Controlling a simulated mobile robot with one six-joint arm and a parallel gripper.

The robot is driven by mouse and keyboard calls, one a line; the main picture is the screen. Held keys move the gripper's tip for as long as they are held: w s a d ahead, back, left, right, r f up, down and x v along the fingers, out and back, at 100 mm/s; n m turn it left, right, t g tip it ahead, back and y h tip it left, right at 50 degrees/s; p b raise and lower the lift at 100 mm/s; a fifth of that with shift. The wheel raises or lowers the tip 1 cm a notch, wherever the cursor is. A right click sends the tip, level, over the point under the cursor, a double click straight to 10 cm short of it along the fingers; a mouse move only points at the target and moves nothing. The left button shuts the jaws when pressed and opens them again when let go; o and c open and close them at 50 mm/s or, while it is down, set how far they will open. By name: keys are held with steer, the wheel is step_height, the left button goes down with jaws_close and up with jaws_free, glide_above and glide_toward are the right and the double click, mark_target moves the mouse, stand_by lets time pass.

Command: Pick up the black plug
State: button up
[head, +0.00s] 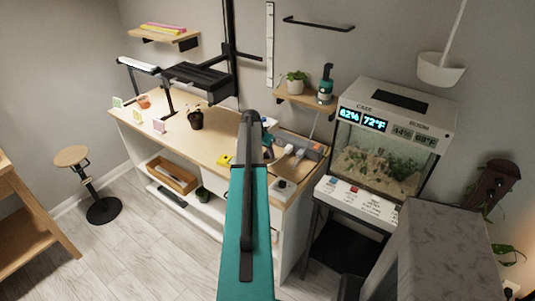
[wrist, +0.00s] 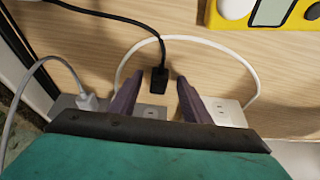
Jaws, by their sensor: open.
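In the wrist view, the black plug (wrist: 156,79) lies near the middle, with its black cord running up and to the left. My gripper (wrist: 160,78) is open, with one purple-grey finger on each side of the plug. Gaps show between the plug and both fingers. In the head view my teal arm crosses the middle, and I cannot make out the black plug there.
A white plug (wrist: 87,102) with a pale cord sits left of my gripper. A white socket (wrist: 228,112) is at the right. A white cable arches behind the black plug. A yellow device (wrist: 262,14) lies at upper right. The wooden tabletop (head: 175,130) has free room left of my arm.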

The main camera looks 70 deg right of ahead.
mark_target(266, 154)
steer(key=shift+d+f, duration=0.15)
steer(key=shift+f, duration=0.15)
stand_by(0.4)
jaws_close()
steer(key=shift+r, duration=0.15)
step_height(266, 154, up, 10)
steer(key=b, duration=0.3)
stand_by(0.5)
stand_by(0.5)
